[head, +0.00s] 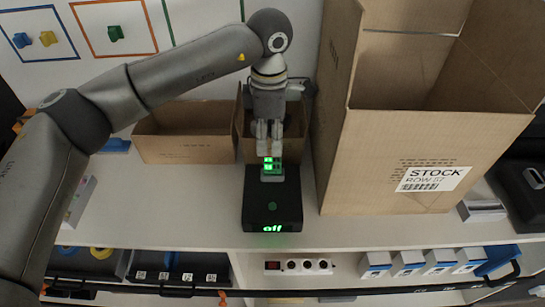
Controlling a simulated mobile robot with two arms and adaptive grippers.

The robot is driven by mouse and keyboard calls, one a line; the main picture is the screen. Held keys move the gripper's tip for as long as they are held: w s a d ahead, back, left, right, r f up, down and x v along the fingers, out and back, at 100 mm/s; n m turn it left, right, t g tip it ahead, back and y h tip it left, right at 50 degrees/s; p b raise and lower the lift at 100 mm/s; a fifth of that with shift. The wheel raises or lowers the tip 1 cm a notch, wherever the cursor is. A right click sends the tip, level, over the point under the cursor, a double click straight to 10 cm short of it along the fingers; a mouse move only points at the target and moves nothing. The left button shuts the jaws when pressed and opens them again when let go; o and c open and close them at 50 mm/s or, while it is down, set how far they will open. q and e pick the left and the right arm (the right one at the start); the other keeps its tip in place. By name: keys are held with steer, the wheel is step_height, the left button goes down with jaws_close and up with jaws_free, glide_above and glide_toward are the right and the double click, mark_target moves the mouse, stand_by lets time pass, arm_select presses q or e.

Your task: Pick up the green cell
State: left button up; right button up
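The green cell (268,164) glows green and stands upright at the top of a black charger box (272,205), whose front shows a lit green "off". My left gripper (268,150) comes down from above, fingers pointing down, with its tips right at the top of the cell. The fingers are close together with a narrow gap. I cannot tell whether they touch or hold the cell. The cell's upper end is partly hidden by the fingertips. My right gripper is not in view.
A tall open carton (375,150) marked STOCK stands close on the right. A low open carton (185,140) sits behind on the left. A power strip (300,266) and several small blue-white boxes lie on the lower shelf. The white top left of the charger is clear.

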mark_target(272, 159)
arm_select(q)
steer(key=f, duration=0.1)
steer(key=s+f+p, duration=0.1)
steer(key=f, duration=0.1)
steer(key=shift+f, duration=0.3)
steer(key=shift+w+d+f+p, duration=0.1)
steer(key=shift+w+f+p, duration=0.1)
steer(key=shift+f+p, duration=0.1)
steer(key=f+p, duration=0.1)
steer(key=f, duration=0.1)
steer(key=f+p, duration=0.1)
steer(key=f, duration=0.1)
steer(key=shift+w+d+f, duration=0.15)
steer(key=shift+d, duration=0.05)
steer(key=shift+f, duration=0.15)
steer(key=c, duration=0.4)
jaws_close()
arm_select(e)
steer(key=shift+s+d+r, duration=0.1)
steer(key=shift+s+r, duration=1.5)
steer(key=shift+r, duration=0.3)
